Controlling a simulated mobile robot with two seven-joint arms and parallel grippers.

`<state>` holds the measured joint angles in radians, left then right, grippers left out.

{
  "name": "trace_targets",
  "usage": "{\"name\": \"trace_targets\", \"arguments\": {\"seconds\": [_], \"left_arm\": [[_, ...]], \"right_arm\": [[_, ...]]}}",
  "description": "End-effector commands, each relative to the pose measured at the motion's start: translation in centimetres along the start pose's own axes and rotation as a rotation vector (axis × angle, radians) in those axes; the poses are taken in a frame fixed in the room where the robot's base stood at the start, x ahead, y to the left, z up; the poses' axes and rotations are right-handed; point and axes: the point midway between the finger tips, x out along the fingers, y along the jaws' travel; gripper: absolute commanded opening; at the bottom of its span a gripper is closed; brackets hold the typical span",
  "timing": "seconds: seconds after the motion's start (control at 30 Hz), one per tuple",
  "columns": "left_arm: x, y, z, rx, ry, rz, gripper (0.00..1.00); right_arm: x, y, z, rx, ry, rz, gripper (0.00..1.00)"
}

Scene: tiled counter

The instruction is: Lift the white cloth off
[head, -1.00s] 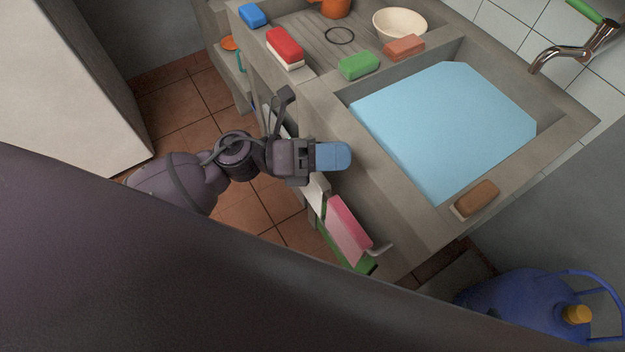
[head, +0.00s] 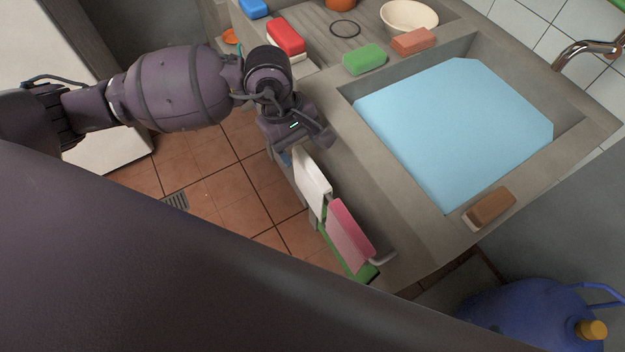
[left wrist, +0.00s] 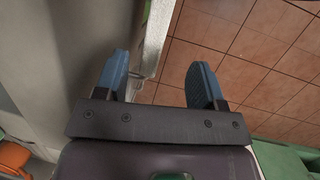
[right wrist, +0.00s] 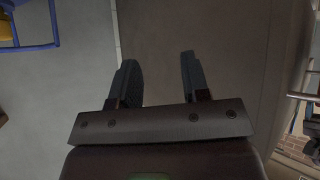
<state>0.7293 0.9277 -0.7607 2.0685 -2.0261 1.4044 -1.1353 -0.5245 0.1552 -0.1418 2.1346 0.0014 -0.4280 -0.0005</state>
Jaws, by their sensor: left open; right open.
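The white cloth (head: 312,177) hangs at the counter's front side, beside a pink cloth (head: 349,234). My left gripper (head: 287,158) is at the cloth's left end, pointing down, its fingers mostly hidden by its own body. In the left wrist view, the left gripper (left wrist: 160,64) is open. The white cloth (left wrist: 156,35) shows as a pale strip between the lines of its fingers, nearer the left finger; I cannot tell whether they touch. My right gripper (right wrist: 159,62) is open and empty in the right wrist view, facing a plain grey surface.
A green cloth (head: 338,252) hangs by the pink one, near a metal bar end (head: 384,257). The basin (head: 455,130) shows light blue inside. Sponges, a bowl (head: 409,17) and a brown brush (head: 490,206) lie on the counter. A blue jug (head: 530,312) stands lower right.

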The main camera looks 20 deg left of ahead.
Motion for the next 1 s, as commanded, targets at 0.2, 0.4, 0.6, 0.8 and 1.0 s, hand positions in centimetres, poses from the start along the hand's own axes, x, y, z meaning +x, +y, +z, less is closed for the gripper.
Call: {"name": "trace_targets", "arguments": {"seconds": [0.2, 0.4, 0.6, 0.8, 1.0], "left_arm": [[2.4, 0.0, 0.0, -0.003, -0.003, -0.002, 0.63], [3.2, 0.0, 0.1, -0.003, -0.005, -0.001, 0.63], [6.0, 0.3, 0.1, -0.006, -0.008, -0.004, 0.63], [7.7, 0.3, 0.1, -0.004, -0.004, 0.0, 0.63], [7.6, 0.4, 0.1, -0.003, -0.002, 0.002, 0.63]], "right_arm": [[0.1, -0.1, 0.7, 0.001, -0.012, -0.002, 0.43], [0.2, -0.1, 0.8, 0.001, -0.013, -0.002, 0.43], [0.4, -0.1, 1.6, 0.0, -0.027, -0.002, 0.43], [0.6, 0.0, 1.5, -0.003, -0.024, -0.001, 0.43], [0.7, 0.1, 1.2, -0.006, -0.02, -0.001, 0.43]]}}
